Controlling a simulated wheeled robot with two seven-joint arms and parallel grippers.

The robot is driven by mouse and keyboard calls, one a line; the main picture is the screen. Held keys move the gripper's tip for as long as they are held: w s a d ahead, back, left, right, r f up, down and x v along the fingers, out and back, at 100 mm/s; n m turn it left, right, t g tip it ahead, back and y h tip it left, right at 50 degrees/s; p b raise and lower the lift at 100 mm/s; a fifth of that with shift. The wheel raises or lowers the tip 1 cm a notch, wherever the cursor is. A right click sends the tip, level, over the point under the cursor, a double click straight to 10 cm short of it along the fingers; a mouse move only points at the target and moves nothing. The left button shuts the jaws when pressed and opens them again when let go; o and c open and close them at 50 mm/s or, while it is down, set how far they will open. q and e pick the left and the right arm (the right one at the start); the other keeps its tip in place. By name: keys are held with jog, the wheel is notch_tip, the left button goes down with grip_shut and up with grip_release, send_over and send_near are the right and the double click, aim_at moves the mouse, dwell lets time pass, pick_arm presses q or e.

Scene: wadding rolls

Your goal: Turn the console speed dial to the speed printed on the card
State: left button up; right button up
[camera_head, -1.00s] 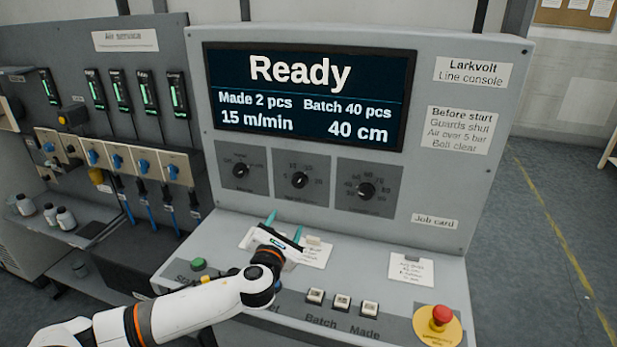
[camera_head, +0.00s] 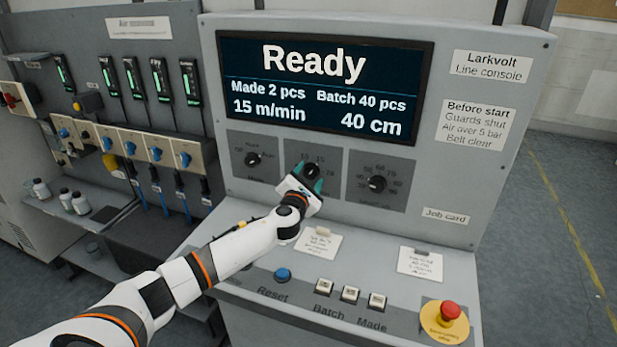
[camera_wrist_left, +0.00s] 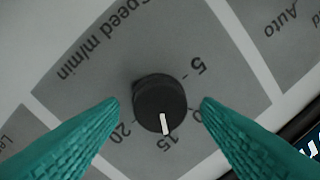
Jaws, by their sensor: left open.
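The speed dial (camera_head: 311,170) is a black knob on the middle grey plate of the console. In the left wrist view the speed dial (camera_wrist_left: 160,103) has "Speed m/min" on its plate, and its white mark points at 15. My left gripper (camera_head: 308,178) is at this dial, open, with teal fingers. In the wrist view the left gripper (camera_wrist_left: 160,106) has one finger on each side of the knob, apart from it. A white card (camera_head: 419,262) lies on the ledge below the "Job card" label (camera_head: 445,216). Its print is too small to read. My right gripper is not in view.
The screen (camera_head: 320,85) reads Ready, 15 m/min, 40 cm. Other dials (camera_head: 253,159) (camera_head: 377,183) flank the speed dial. The ledge carries another card (camera_head: 318,243), a blue Reset button (camera_head: 282,275), several white buttons (camera_head: 350,293) and a red emergency stop (camera_head: 449,311).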

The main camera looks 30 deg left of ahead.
pick_arm(q)
jog(key=shift+w+f, duration=0.1)
jog(key=shift+w, duration=0.1)
jog(key=shift+c, duration=0.4)
jog(key=c, duration=0.9)
